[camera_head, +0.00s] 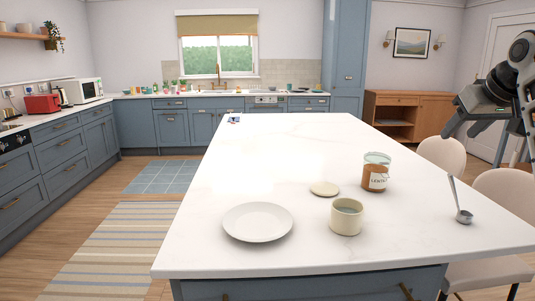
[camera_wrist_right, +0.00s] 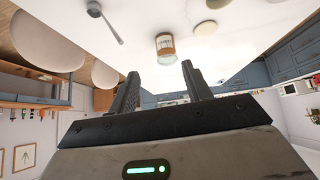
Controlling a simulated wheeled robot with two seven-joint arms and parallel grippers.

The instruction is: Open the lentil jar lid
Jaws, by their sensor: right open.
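The lentil jar (camera_head: 375,178) stands upright on the white island, right of centre; it is clear glass with brown contents and a white label. Its top rim looks pale and glassy, and I cannot tell whether a lid sits on it. A flat round cream disc (camera_head: 324,188) lies on the island left of the jar; it may be a lid. My right gripper (camera_head: 468,122) is open and empty, up and to the right of the jar, apart from it. In the right wrist view the jar (camera_wrist_right: 165,44) shows beyond the open fingers (camera_wrist_right: 161,67). My left gripper is not in view.
A white plate (camera_head: 257,222) and a cream cup (camera_head: 346,216) stand at the island's near side. Chairs (camera_head: 442,154) line the right edge. The island's far half is mostly clear.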

